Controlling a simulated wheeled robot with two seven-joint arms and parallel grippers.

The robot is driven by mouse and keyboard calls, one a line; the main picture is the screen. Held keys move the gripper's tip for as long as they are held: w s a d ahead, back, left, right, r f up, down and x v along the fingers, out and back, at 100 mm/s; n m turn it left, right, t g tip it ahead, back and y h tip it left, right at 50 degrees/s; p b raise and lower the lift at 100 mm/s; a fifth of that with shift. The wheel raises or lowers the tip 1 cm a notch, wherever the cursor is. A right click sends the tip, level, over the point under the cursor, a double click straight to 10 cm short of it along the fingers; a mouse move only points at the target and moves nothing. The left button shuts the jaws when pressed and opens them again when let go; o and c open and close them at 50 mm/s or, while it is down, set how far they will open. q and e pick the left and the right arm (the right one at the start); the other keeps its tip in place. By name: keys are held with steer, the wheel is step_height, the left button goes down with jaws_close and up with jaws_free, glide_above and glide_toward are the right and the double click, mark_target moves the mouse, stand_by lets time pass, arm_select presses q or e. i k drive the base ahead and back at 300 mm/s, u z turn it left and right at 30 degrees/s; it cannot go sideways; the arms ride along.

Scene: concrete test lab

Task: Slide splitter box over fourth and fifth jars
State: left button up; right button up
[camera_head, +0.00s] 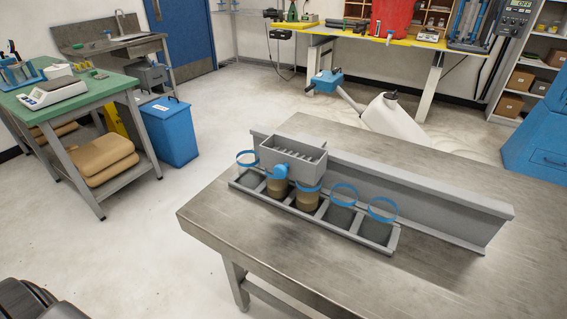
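The splitter box (277,161) is a grey open-topped box with slats inside. It stands in front of a long grey rail (420,188), above the second and third places of a jar tray (320,232). The second jar (277,188) and third jar (307,199) have brown contents. The first jar (247,152), fourth jar (344,188) and fifth jar (383,204) show as blue rims with clear walls and look empty. A blue round part (280,171) is at the box's front.
The steel table (480,285) is bare in front and to the right of the tray. A green-topped bench (110,85) with a scale and a blue bin (170,135) are at the left. A white container (395,119) stands behind the table.

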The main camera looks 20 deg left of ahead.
mark_target(303, 158)
steer(key=u, duration=0.7)
steer(key=k, duration=0.95)
steer(key=z, duration=1.05)
steer(key=i, duration=0.5)
steer(key=u, duration=0.05)
